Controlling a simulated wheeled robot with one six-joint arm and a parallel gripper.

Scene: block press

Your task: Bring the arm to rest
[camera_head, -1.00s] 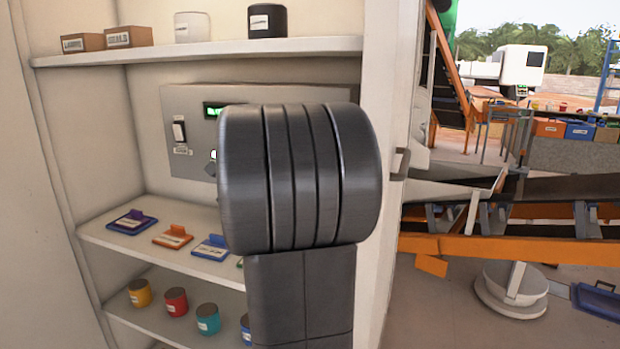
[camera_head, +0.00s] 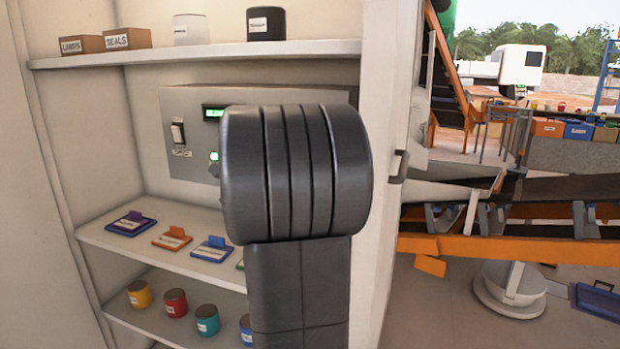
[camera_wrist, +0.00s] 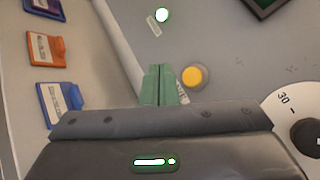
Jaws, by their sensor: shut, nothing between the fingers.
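My gripper (camera_wrist: 159,85) shows in the wrist view with its two green fingers together and nothing between them. Its fingertips are in front of the grey control panel (camera_wrist: 215,45), just left of a yellow button (camera_wrist: 194,77). I cannot tell whether they touch the panel.
A dial (camera_wrist: 305,135) and a lit green lamp (camera_wrist: 162,15) are on the panel. The shelf (camera_head: 100,233) below holds coloured tagged plates, with several small jars (camera_head: 174,303) lower down. Boxes (camera_head: 125,38) and canisters (camera_head: 266,22) stand above. A white side wall is at right.

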